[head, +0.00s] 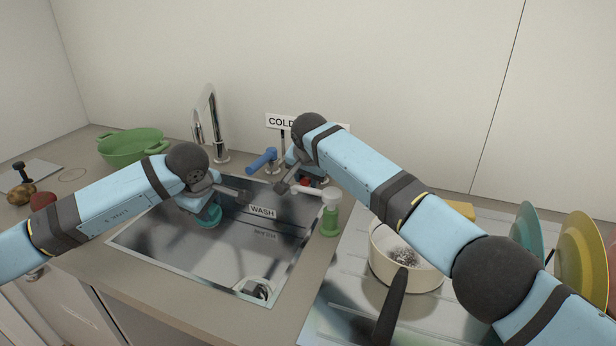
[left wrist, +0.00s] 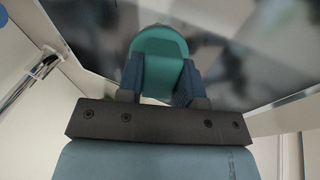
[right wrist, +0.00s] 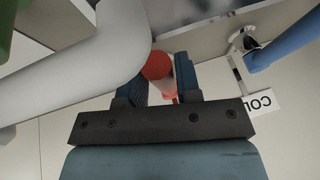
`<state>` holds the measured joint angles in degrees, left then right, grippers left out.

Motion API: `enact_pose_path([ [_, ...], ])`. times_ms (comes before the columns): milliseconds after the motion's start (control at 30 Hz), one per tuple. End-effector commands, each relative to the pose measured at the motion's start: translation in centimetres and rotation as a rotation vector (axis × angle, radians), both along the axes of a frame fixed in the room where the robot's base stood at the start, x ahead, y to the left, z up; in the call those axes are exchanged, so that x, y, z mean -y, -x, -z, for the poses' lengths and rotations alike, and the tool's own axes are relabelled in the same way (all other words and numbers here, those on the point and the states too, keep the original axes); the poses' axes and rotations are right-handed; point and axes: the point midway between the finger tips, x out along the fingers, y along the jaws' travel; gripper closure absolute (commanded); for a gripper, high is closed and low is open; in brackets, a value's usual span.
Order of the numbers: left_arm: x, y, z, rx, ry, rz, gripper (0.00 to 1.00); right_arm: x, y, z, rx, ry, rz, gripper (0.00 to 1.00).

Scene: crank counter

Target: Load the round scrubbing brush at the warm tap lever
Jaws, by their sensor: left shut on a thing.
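The teal round scrubbing brush (head: 208,217) is in my left gripper (head: 205,206), over the sink. In the left wrist view the brush (left wrist: 158,52) sits between the two fingers. The warm tap lever (head: 305,181) shows as a small red piece behind the sink, partly hidden by my right arm. In the right wrist view its round red end (right wrist: 157,65) lies between the fingers of my right gripper (right wrist: 160,82). Those fingers stand apart on either side of it, and I see no clear grip. The brush is well left of the lever.
A white-topped green dispenser (head: 331,220) stands just right of the lever. The blue lever (head: 262,160) is to its left, below the COLD sign (head: 281,121). A WASH label (head: 262,211) marks the sink (head: 230,262). A pot (head: 415,280) and plates (head: 580,255) are at right.

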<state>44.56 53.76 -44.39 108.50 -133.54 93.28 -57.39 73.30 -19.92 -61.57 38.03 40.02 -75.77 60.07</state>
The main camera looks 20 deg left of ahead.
Motion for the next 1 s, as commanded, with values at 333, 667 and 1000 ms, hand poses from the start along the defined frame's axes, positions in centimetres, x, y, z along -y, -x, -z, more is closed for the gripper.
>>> enact_pose_path([
  [333, 0.01, -0.01, -0.03, 0.0, 0.0, 0.0, 0.85, -0.33, 0.05, -0.06, 0.0, -0.001, 0.016, 1.0],
  [667, 0.0, 0.0, -0.02, 0.0, 0.0, 0.0, 0.85, -0.88, -0.1, -0.07, 0.002, 0.0, 0.084, 1.0],
  [1000, 0.0, 0.0, -0.02, 0.0, 0.0, 0.0, 0.85, -0.88, -0.1, -0.06, 0.001, 0.0, 0.083, 0.48],
])
